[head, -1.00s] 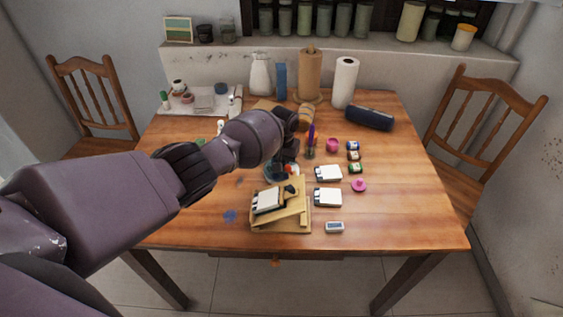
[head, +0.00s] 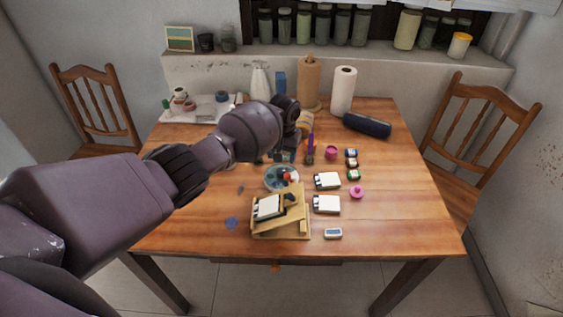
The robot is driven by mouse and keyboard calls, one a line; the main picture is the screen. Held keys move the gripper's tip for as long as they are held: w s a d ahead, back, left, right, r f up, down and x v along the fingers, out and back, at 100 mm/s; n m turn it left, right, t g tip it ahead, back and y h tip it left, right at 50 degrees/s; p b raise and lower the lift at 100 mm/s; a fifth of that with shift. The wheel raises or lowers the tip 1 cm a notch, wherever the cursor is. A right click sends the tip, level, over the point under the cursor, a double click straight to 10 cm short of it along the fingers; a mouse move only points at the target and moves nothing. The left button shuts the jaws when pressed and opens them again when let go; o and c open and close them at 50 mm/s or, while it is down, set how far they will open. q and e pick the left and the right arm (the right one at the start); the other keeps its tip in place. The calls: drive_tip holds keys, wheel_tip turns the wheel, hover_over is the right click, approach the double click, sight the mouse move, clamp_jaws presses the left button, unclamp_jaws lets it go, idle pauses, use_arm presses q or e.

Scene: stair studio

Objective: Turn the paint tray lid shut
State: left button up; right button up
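A round blue-grey dish (head: 271,184) with red and white bits in it sits just behind the small wooden easel (head: 300,222). No part of it clearly reads as a lid, and I cannot tell for sure that it is the paint tray. My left arm reaches in from the left, and its dark gripper (head: 286,155) hangs just behind the dish, apart from it in the picture. Its fingers are small and dark, so I cannot tell whether they are open. Nothing clearly shows in them. My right gripper is not in view.
White pads (head: 327,181) (head: 326,204), a pink pot (head: 331,153), a pink lid-like piece (head: 357,192) and small jars (head: 352,163) lie to the right. The table's front right is mostly clear.

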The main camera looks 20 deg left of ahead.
sight(282, 171)
use_arm(q)
wheel_tip(282, 171, up, 4)
drive_tip(key=shift+f, duration=0.15)
idle(0.3)
